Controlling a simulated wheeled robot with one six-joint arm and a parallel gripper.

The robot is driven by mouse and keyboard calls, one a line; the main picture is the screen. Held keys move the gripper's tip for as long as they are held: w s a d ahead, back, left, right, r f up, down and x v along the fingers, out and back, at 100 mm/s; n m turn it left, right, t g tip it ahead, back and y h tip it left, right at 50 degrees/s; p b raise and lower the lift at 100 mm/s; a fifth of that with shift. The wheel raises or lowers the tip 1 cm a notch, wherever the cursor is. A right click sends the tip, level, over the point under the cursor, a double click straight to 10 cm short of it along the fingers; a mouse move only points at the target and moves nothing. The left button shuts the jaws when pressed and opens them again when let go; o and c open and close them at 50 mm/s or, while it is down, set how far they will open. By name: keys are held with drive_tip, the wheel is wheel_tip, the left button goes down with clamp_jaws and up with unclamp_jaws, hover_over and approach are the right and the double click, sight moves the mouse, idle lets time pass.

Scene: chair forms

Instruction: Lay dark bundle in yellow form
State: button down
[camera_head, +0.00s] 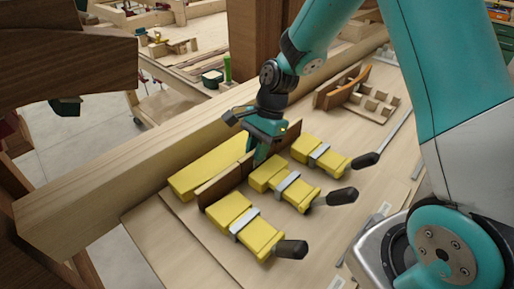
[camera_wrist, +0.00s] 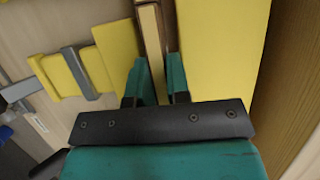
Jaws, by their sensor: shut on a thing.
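The dark bundle (camera_head: 221,185) is a long brown strip standing on edge in the yellow form, between the long yellow block (camera_head: 203,172) and the row of yellow clamp blocks (camera_head: 234,216). My gripper (camera_head: 262,153) is shut on the bundle near its middle, from above. In the wrist view the bundle (camera_wrist: 152,35) runs between my two teal fingers (camera_wrist: 158,80), with a pale strip between dark edges. The yellow block (camera_wrist: 215,50) lies close on its right there, and a yellow clamp block (camera_wrist: 116,48) on its left. Whether the bundle touches the board is hidden.
The clamps have grey bands and black handles (camera_head: 342,196) that stick out to the right over the board. A wooden rack with a curved brown piece (camera_head: 348,85) stands at the back right. A thick beam (camera_head: 140,170) runs along the left, with a dark post (camera_head: 252,35) behind.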

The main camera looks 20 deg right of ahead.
drive_tip(key=shift+f, duration=0.2)
drive_tip(key=c, duration=1.1)
unclamp_jaws()
drive_tip(key=shift+r, duration=0.1)
drive_tip(key=shift+o, duration=0.4)
drive_tip(key=v, duration=1.7)
drive_tip(key=shift+d+b, duration=0.15)
drive_tip(key=shift+b, duration=0.25)
drive_tip(key=s+a+r+n+t, duration=0.1)
drive_tip(key=s+a+n, duration=0.4)
drive_tip(key=s+n, duration=0.5)
drive_tip(key=s+a+n, duration=0.6)
drive_tip(key=s+n, duration=0.4)
drive_tip(key=s, duration=0.2)
drive_tip(key=shift+s+r+n+t, duration=0.3)
drive_tip(key=shift+s+r+t, duration=0.05)
drive_tip(key=shift+t, duration=0.05)
